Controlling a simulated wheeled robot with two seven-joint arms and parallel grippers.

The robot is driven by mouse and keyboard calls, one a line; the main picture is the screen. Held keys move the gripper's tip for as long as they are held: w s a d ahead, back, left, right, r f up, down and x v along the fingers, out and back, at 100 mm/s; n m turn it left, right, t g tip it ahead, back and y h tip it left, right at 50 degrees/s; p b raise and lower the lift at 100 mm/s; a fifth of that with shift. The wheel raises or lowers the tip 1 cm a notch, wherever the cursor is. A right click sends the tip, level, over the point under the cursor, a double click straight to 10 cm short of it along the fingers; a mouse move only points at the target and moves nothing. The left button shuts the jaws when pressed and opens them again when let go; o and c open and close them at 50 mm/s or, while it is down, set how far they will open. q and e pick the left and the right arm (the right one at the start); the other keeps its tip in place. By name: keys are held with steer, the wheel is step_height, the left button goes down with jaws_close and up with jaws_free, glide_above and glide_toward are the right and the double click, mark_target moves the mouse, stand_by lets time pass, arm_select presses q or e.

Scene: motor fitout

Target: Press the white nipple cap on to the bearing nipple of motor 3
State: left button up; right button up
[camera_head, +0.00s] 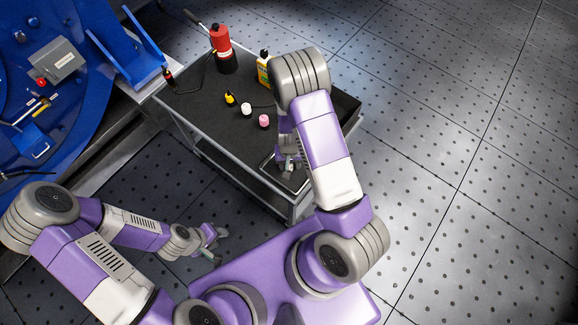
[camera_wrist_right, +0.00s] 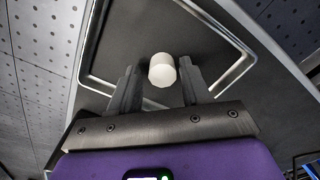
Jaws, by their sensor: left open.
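A white cap (camera_wrist_right: 162,70) sits between the two fingers of my right gripper (camera_wrist_right: 158,80) in the right wrist view. My left gripper (camera_head: 219,243) is open and empty over the floor, left of my base. A large blue motor (camera_head: 75,75) stands at the upper left; I cannot read its number or make out its bearing nipple.
On the cart (camera_head: 205,112) are another white cap-like piece (camera_head: 246,108), a pink one (camera_head: 264,121), a yellow one (camera_head: 230,98), a red-and-black canister (camera_head: 222,50) and a yellow bottle (camera_head: 263,70). A metal rail (camera_wrist_right: 238,72) loops below my right gripper. Floor at right is clear.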

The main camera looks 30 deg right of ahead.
steer(key=c, duration=0.8)
